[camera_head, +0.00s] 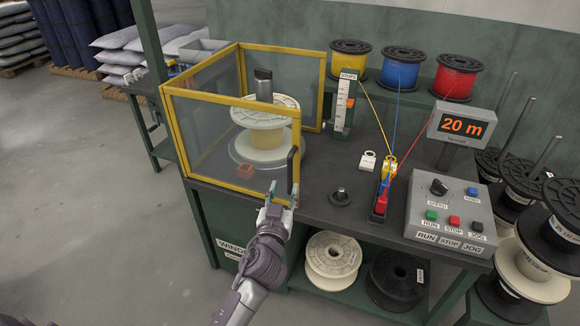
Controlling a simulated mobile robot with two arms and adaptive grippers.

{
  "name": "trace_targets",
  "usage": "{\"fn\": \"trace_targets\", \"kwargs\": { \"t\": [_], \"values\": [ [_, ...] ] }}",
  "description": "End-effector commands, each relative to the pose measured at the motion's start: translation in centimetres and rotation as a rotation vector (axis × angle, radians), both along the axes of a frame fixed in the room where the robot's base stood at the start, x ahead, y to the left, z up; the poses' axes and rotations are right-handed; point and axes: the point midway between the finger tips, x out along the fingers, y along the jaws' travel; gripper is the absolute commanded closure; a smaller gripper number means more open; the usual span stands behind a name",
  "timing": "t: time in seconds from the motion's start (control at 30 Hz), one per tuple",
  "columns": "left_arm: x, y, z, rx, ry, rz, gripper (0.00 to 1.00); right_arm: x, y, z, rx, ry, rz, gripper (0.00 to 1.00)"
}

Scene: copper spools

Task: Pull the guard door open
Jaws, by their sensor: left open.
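The guard door (205,137) is a clear panel in a yellow frame and stands across the front of the winder's guard. Its dark upright handle (291,168) is at the door's right edge. My left gripper (281,190) is open at the lower end of the handle, with one fingertip on each side of it in the picture. I cannot tell whether the fingers touch the handle. A pale spool (265,118) stands on a round plate behind the door. My right gripper is not in view.
Yellow, blue and red wire spools (400,70) stand on the back shelf. A grey control box (447,215) and a "20 m" display (463,126) are at the right of the bench. A dark peg (340,196) stands right of my gripper. Open floor (90,200) lies left.

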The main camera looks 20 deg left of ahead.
Motion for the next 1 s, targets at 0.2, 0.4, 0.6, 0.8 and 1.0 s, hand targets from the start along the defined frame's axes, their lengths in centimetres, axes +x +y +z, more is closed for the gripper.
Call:
{"fn": "trace_targets", "kwargs": {
  "t": [0.2,0.4,0.6,0.8,1.0],
  "values": [
    [4.8,0.9,0.2,0.002,-0.001,0.000,0.59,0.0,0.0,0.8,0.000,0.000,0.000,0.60],
    [7.6,1.5,0.0,0.001,0.000,0.000,0.59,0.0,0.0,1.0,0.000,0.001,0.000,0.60],
    [8.7,1.7,0.0,0.000,0.000,-0.001,0.59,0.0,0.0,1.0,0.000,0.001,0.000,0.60],
    [8.8,1.7,0.0,0.000,0.001,-0.001,0.59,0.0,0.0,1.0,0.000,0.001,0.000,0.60],
    [8.8,1.7,0.0,0.000,0.001,-0.001,0.82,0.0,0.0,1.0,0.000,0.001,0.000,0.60]
  ]
}}
